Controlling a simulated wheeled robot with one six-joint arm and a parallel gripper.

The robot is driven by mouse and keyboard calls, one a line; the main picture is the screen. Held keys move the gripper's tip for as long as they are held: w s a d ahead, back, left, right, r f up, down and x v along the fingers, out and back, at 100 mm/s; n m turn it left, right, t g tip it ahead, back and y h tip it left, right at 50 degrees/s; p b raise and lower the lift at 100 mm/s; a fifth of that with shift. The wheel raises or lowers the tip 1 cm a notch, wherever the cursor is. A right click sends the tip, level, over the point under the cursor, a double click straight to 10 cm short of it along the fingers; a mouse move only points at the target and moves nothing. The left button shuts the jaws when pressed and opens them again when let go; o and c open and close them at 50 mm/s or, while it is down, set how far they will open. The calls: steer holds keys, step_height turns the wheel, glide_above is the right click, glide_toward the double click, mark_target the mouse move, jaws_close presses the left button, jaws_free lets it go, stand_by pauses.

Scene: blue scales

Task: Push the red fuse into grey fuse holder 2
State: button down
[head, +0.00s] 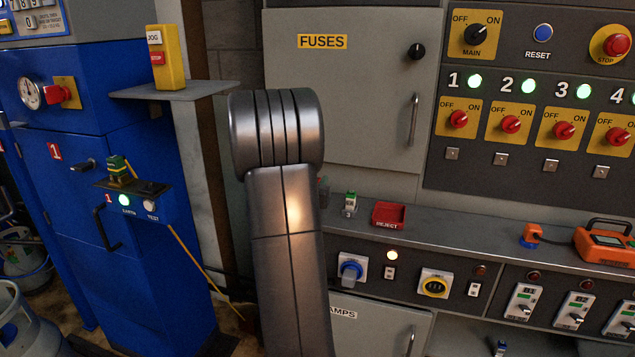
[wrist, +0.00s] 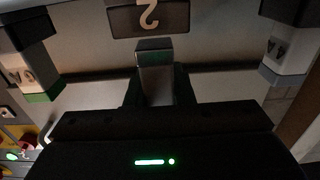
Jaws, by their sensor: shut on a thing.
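In the wrist view, my gripper (wrist: 157,92) points at a dark holder block marked 2 (wrist: 150,18), whose number appears upside down. Its two dark fingers are shut on a grey-looking block (wrist: 155,62), apparently a fuse. In the head view, my arm hides the gripper and the holder.
Neighbouring holders carry a white fuse with a green end (wrist: 40,82) at left and one with a grey end (wrist: 284,62) at right. In the head view, a green-and-white fuse (head: 349,204) stands beside the red reject tray (head: 389,216) on the shelf, right of my arm.

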steer(key=shift+f+b, duration=1)
steer(key=shift+f, duration=0.3)
steer(key=c, duration=1.2)
jaws_free()
steer(key=shift+o, duration=0.2)
steer(key=shift+s, duration=0.1)
steer(key=p+v, duration=0.1)
steer(key=v, duration=1.2)
steer(key=shift+s, duration=0.3)
steer(key=shift+w+a+r, duration=0.1)
steer(key=shift+a, duration=0.05)
steer(key=b+x, duration=0.1)
steer(key=x, duration=1.2)
steer(key=shift+w, duration=0.35)
steer(key=shift+r, duration=0.25)
